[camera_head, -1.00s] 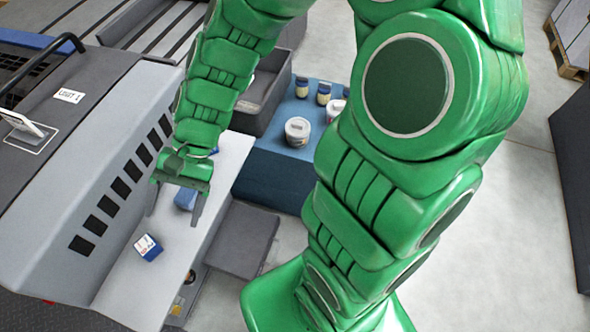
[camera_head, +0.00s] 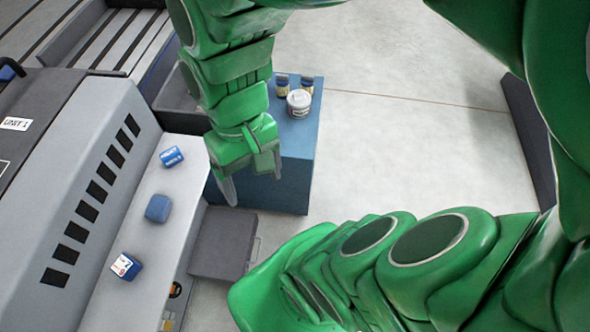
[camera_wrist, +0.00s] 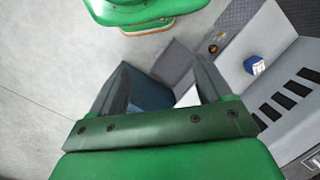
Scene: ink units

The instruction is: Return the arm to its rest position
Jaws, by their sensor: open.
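My gripper (camera_head: 255,183) hangs from the green arm in the head view, to the right of the grey machine's white ledge (camera_head: 150,240). Its two fingers are spread apart with nothing between them. In the wrist view my gripper (camera_wrist: 158,88) also shows open and empty, with the blue stand and grey floor beyond it. My arm is bent, with its large green links filling the right side of the head view.
Three blue items sit on the ledge: one at the back (camera_head: 171,157), one in the middle (camera_head: 158,208), one in front (camera_head: 125,266). A blue stand (camera_head: 290,185) holds a white tub (camera_head: 299,102) and small jars. Open floor (camera_head: 400,130) lies right.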

